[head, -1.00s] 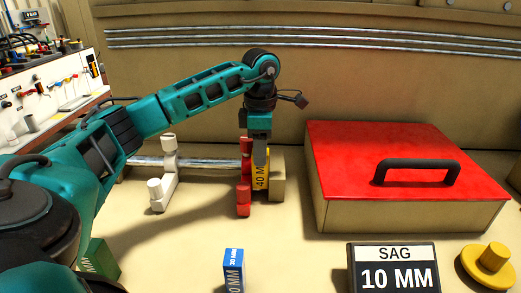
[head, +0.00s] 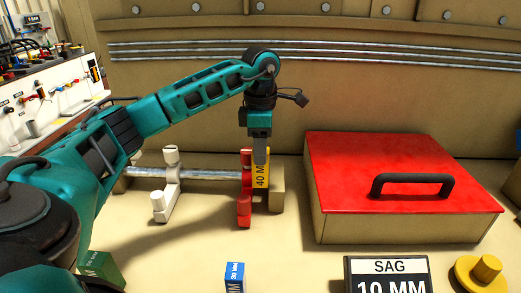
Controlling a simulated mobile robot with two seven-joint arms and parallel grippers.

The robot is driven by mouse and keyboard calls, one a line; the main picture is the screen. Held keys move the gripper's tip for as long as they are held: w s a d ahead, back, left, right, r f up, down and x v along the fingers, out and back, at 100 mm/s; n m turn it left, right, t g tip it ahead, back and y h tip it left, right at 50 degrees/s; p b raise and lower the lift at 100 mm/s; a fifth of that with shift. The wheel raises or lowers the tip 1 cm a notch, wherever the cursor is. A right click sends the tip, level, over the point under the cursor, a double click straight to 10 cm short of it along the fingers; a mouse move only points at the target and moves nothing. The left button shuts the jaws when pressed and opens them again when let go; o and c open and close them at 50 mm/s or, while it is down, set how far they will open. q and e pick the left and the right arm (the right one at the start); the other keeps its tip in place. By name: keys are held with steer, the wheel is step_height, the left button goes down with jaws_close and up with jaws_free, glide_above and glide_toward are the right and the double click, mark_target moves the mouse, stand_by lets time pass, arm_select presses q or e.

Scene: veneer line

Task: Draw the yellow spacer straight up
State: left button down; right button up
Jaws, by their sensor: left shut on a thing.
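The yellow spacer (head: 262,180), with "40 M" readable on it, stands upright between the red clamp piece (head: 244,212) and a tan end block (head: 278,190). My left gripper (head: 260,158) points down from above and is shut on the spacer's upper part, hiding some of it. The spacer's top is about level with the top of the red piece. Whether its lower end touches anything cannot be told. My right gripper is not in view.
A metal rod (head: 205,173) runs left from the red piece through a white clamp piece (head: 166,195). A red-lidded box (head: 345,160) with a black handle stands to the right. A blue block (head: 234,277), green block (head: 103,268), SAG sign (head: 388,268) and yellow knob (head: 485,270) lie in front.

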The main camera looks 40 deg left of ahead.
arm_select(q)
steer(key=shift+r+p, duration=0.45)
steer(key=shift+r, duration=2.15)
